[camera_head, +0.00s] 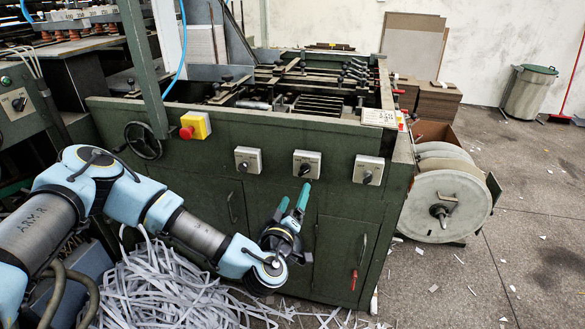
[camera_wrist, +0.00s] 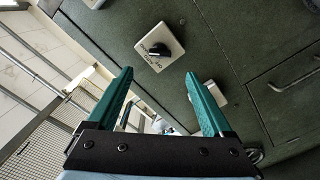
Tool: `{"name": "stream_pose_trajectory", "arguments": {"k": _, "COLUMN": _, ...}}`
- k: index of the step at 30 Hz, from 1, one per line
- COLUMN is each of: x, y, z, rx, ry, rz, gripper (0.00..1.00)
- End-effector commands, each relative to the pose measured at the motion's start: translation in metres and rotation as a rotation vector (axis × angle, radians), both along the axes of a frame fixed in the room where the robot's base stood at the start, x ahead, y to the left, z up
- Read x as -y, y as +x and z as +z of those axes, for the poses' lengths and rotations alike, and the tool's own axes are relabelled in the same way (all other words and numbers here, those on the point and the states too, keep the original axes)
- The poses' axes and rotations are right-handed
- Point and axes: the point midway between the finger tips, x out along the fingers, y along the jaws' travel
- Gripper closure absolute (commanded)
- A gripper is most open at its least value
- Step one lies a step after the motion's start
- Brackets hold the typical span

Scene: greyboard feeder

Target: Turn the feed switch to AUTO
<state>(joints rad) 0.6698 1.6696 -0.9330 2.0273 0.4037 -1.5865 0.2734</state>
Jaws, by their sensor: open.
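Three pale switch plates with black rotary knobs sit in a row on the green machine front: a left switch (camera_head: 248,160), a middle switch (camera_head: 307,164) and a right switch (camera_head: 368,170). Their lettering is too small to read, so I cannot tell which is the feed switch. My gripper (camera_head: 293,194) is open and empty, below the middle switch, its green fingers pointing up. In the wrist view, one switch plate (camera_wrist: 150,38) with a black knob lies beyond and between the fingertips (camera_wrist: 160,73), apart from them. Another plate (camera_wrist: 220,97) is partly hidden behind the right finger.
A red stop button on a yellow box (camera_head: 196,126) and a black handwheel (camera_head: 143,140) are left of the switches. Shredded paper strips (camera_head: 165,290) lie on the floor below my arm. A large roll (camera_head: 437,205) stands at right. Cabinet doors with handles (camera_head: 360,260) are below the switches.

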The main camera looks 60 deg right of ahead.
Motion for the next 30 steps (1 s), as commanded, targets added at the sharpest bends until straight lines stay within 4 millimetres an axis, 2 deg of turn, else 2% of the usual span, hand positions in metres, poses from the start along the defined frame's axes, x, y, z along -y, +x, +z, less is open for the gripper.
{"name": "stream_pose_trajectory", "arguments": {"k": 5, "x": 0.020, "y": 0.008, "z": 0.003, "rx": 0.003, "ry": -0.002, "rz": 0.004, "gripper": 0.15}}
{"name": "stream_pose_trajectory", "arguments": {"k": 12, "x": 0.063, "y": 0.022, "z": 0.003, "rx": 0.002, "ry": -0.001, "rz": 0.003, "gripper": 0.15}}
{"name": "stream_pose_trajectory", "arguments": {"k": 18, "x": 0.089, "y": 0.030, "z": 0.002, "rx": 0.001, "ry": 0.000, "rz": 0.001, "gripper": 0.15}}
{"name": "stream_pose_trajectory", "arguments": {"k": 23, "x": 0.098, "y": 0.034, "z": 0.000, "rx": 0.002, "ry": 0.001, "rz": 0.000, "gripper": 0.15}}
{"name": "stream_pose_trajectory", "arguments": {"k": 30, "x": 0.100, "y": 0.034, "z": 0.000, "rx": 0.001, "ry": 0.001, "rz": -0.001, "gripper": 0.15}}
